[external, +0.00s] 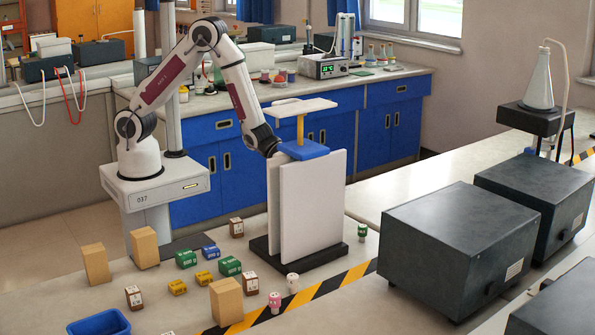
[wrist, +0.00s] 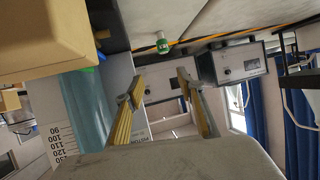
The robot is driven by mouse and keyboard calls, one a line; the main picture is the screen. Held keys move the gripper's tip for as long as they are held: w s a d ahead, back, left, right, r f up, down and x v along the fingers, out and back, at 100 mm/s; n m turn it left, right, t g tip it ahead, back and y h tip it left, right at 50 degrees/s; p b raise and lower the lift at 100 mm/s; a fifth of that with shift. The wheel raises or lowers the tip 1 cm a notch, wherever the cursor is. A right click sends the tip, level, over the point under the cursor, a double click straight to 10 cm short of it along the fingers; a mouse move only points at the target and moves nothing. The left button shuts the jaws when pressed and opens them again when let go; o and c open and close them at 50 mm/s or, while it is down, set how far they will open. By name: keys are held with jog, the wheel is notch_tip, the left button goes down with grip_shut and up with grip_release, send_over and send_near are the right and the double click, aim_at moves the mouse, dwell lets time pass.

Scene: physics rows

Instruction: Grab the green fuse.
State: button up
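The green fuse (external: 362,232) is a small upright cylinder with a green body and pale ends, on the bench right of the white panels. A small green-and-white cylinder (wrist: 163,44), apparently this fuse, shows beyond my fingers in the wrist view. My gripper (wrist: 160,78) is open, its two yellowish fingers apart with nothing held between them. In the external view my arm's end reaches down behind the blue-topped stand, where the panels and stand hide the fingers. The fuse is well apart from my gripper.
Tall white panels (external: 313,205) stand on a black base, with a blue platform (external: 302,150) above. Green boxes (external: 229,265), tan blocks (external: 226,300), a pink cylinder (external: 275,301) and a white one (external: 293,281) stand left and front. A dark grey case (external: 462,250) lies to the right.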

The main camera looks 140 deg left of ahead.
aim_at(359, 225)
jog(key=shift+s+a+f+t, duration=0.15)
jog(key=shift+a+f, duration=0.25)
jog(key=shift+f, duration=0.3)
jog(key=shift+s+a+f+t, duration=0.15)
jog(key=shift+a+f, duration=0.2)
jog(key=shift+f, duration=0.35)
jog(key=shift+w+f, duration=0.1)
jog(key=shift+w, duration=0.1)
jog(key=shift+x, duration=3.25)
jog(key=shift+w, duration=0.1)
jog(key=shift+x, duration=2.5)
jog(key=c, duration=1)
